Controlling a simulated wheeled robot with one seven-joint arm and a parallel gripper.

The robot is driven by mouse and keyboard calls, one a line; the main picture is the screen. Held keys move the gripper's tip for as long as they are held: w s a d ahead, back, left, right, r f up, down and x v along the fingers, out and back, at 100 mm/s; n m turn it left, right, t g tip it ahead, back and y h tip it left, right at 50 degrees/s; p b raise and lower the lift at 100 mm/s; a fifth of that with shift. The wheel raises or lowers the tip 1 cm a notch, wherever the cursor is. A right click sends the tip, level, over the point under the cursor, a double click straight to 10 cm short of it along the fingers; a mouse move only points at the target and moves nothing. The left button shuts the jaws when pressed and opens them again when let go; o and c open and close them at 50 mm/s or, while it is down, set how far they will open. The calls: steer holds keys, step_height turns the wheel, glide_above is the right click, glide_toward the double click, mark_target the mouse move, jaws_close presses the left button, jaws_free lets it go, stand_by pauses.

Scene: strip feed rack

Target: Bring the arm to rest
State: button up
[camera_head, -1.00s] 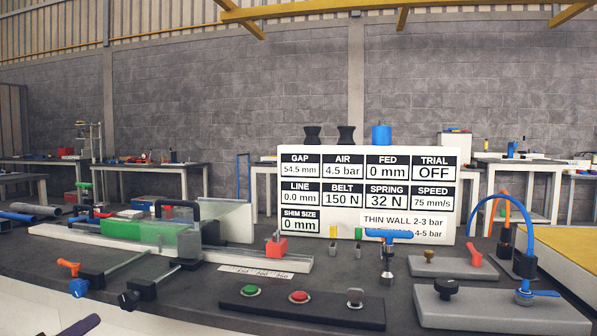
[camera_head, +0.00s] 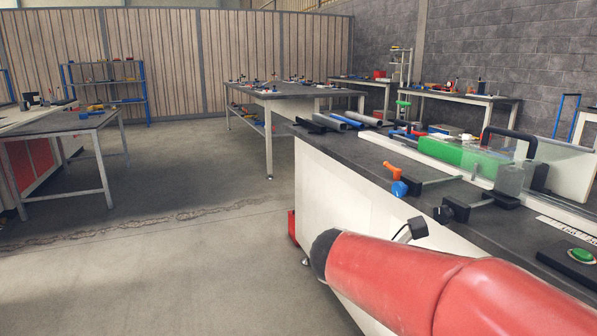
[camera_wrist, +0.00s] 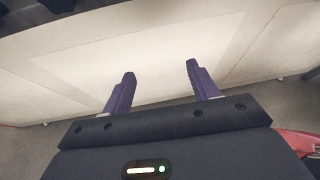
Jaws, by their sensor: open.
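My gripper (camera_wrist: 160,75) shows in the wrist view with its two purple fingers spread apart and nothing between them. Beyond the fingers is the pale side panel (camera_wrist: 150,50) of a bench, with a strip of grey floor below it. In the head view my red arm crosses the lower right, in front of the bench's pale side (camera_head: 345,205). The gripper's fingers do not show in the head view.
The strip feed bench (camera_head: 385,155) is at the right, with a green block (camera_head: 465,157), an orange lever (camera_head: 392,169) and a blue knob (camera_head: 399,188). Several tubes lie at its far end. Open concrete floor (camera_head: 180,260) spreads at the left, with other tables (camera_head: 290,92) behind.

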steer(key=s+a+f+m+t+y, duration=0.1)
steer(key=s+a+f+m+y, duration=0.3)
steer(key=m, duration=0.7)
steer(key=s+a+f+m+t+y, duration=0.1)
steer(key=s+a+f+m+y, duration=0.2)
steer(key=s+a+m+y, duration=0.2)
steer(key=s+m+y, duration=0.3)
steer(key=s+m, duration=0.1)
steer(key=m, duration=0.2)
steer(key=shift+s+f+t, duration=0.2)
steer(key=shift+f+t, duration=0.1)
steer(key=shift+f, duration=0.05)
